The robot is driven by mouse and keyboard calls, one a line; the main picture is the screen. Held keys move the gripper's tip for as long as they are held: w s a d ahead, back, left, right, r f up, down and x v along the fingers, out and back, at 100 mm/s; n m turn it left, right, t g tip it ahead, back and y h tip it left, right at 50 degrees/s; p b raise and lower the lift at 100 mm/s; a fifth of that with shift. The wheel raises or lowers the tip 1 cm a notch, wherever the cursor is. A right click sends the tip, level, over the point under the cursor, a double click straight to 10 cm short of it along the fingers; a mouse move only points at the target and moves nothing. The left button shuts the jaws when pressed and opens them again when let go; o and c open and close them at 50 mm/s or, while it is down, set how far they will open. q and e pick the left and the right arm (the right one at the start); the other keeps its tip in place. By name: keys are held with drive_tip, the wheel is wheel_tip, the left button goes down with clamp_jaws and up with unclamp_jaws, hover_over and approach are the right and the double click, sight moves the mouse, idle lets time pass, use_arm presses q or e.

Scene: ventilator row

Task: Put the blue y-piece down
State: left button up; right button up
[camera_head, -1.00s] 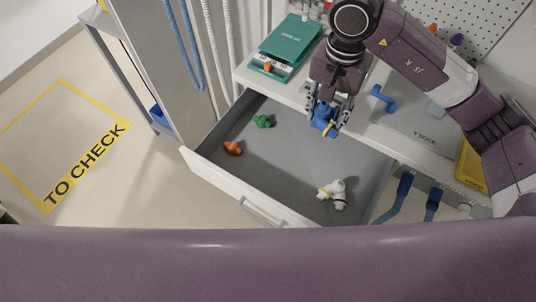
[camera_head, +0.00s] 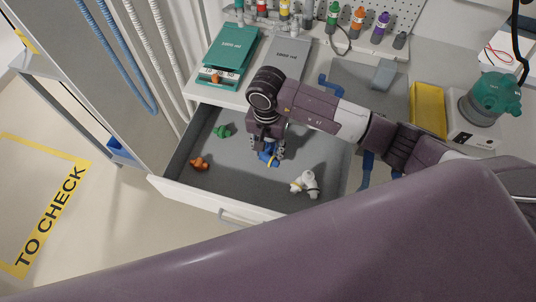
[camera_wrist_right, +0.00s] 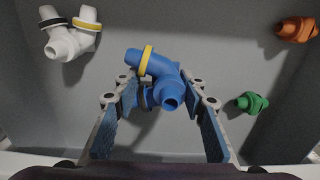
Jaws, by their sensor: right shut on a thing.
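My right gripper (camera_head: 266,152) is shut on the blue y-piece (camera_head: 268,158), inside the outline of the open drawer (camera_head: 178,190). In the right wrist view the blue y-piece (camera_wrist_right: 176,82), with a yellow ring on one branch, sits between the two fingers of the gripper (camera_wrist_right: 160,95). The grey drawer floor lies behind it; I cannot tell whether the piece touches it. My left gripper is not in view.
In the drawer lie a white y-piece (camera_head: 306,184) to the right, an orange piece (camera_head: 200,163) and a green piece (camera_head: 222,131) to the left. Bare floor shows between them. A counter with a teal box (camera_head: 232,48) and a yellow tray (camera_head: 428,108) stands behind.

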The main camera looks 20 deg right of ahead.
sight(268, 157)
wheel_tip(268, 157, down, 4)
drive_tip(key=shift+f, duration=0.1)
drive_tip(key=shift+f, duration=0.15)
drive_tip(key=o, duration=1.4)
